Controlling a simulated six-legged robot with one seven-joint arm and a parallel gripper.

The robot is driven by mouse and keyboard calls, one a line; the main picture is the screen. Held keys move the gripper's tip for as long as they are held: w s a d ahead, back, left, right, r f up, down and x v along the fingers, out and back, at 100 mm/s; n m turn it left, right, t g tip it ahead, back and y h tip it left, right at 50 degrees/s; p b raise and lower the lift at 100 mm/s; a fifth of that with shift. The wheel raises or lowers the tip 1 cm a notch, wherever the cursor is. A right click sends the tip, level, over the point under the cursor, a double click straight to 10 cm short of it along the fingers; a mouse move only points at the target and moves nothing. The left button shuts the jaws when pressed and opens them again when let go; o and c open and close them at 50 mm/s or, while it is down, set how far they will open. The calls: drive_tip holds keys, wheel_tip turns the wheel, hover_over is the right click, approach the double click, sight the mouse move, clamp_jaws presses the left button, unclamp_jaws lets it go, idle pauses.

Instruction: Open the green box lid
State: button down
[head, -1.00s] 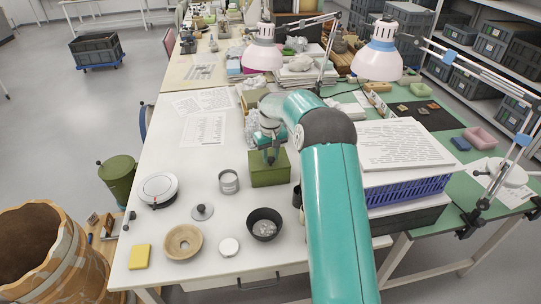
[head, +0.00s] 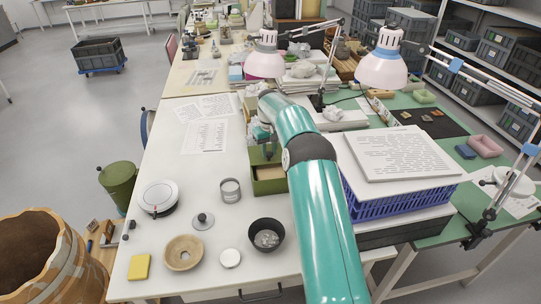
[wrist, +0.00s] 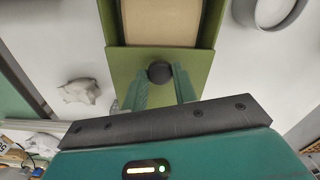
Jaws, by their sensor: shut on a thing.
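The green box (head: 270,187) stands on the white table with its top open. Its tan inside shows, also in the wrist view (wrist: 160,22). The green lid (head: 257,155) is raised at the box's far side, tilted up and still against the box edge. In the wrist view the lid (wrist: 128,62) fills the space below the opening, with a dark round knob (wrist: 160,72) on it. My gripper (wrist: 160,78) is shut on the knob, one teal finger on each side. In the head view my arm partly hides the gripper.
A grey can (head: 230,190), a black bowl (head: 266,236) and a wooden ring-shaped dish (head: 183,253) stand in front and left of the box. A blue crate (head: 400,205) with papers stands to the right. The table left of the box is mostly clear.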

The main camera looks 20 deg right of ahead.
drive_tip(key=shift+w+d, duration=0.15)
drive_tip(key=shift+w, duration=0.45)
drive_tip(key=shift+w+d, duration=0.15)
drive_tip(key=shift+w, duration=0.4)
drive_tip(key=shift+w+r, duration=0.1)
drive_tip(key=shift+w, duration=0.25)
drive_tip(key=c, duration=1.5)
unclamp_jaws()
drive_tip(key=shift+c, duration=0.2)
drive_tip(key=o, duration=0.4)
drive_tip(key=shift+w, duration=0.15)
drive_tip(key=shift+o, duration=0.2)
drive_tip(key=shift+s, duration=0.2)
wheel_tip(320, 180, up, 7)
drive_tip(key=shift+r, duration=0.2)
